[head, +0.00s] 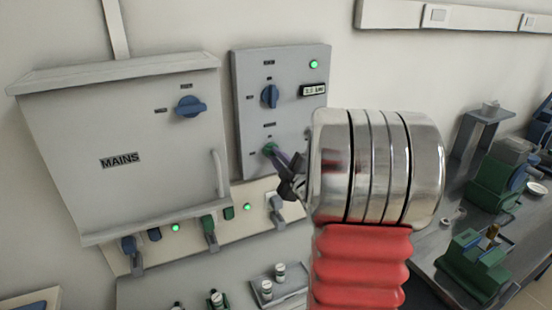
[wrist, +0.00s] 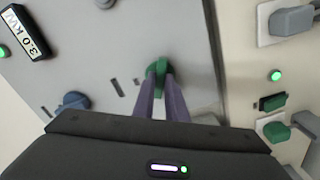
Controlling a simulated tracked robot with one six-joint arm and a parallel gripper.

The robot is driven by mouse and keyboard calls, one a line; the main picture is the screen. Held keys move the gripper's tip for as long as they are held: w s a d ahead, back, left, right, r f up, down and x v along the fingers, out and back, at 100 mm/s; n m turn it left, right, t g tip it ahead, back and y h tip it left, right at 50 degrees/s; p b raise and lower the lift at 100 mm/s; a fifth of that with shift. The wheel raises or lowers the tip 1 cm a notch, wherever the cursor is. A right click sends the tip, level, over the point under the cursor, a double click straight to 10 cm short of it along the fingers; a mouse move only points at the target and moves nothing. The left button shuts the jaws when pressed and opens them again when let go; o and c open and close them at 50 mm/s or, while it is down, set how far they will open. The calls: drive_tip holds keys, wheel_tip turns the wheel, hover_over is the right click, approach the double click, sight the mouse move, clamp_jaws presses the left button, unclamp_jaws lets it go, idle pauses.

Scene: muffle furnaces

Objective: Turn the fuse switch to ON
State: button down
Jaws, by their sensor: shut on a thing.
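The grey control panel (head: 292,130) on the wall carries a blue rotary knob (head: 270,96) above and a green rotary knob (head: 268,149) below. Their small markings are too blurred to read, so I cannot tell which is labelled as the fuse switch. My gripper (head: 277,160) is at the green knob, its dark purple fingers reaching in from the right. In the wrist view the fingers are shut on the green knob (wrist: 157,68), one on each side. The blue knob also shows in the wrist view (wrist: 74,101), partly hidden by my gripper body.
A grey MAINS box (head: 160,185) with its own blue knob (head: 190,106) and a handle hangs at left. Sockets with plugs (head: 208,230) and green lights run below. A rack (head: 283,280) stands at the bottom. A bench (head: 450,240) with green apparatus (head: 478,262) is at right.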

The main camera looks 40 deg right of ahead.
drive_tip(key=m, duration=1.2)
drive_tip(key=shift+f, duration=0.35)
drive_tip(key=shift+m, duration=0.3)
drive_tip(key=c, duration=2.1)
unclamp_jaws()
drive_tip(key=o, duration=0.3)
drive_tip(key=shift+r, duration=0.2)
drive_tip(key=shift+s, duration=0.1)
drive_tip(key=v, duration=1.3)
drive_tip(key=shift+s+a, duration=0.15)
drive_tip(key=shift+s, duration=0.15)
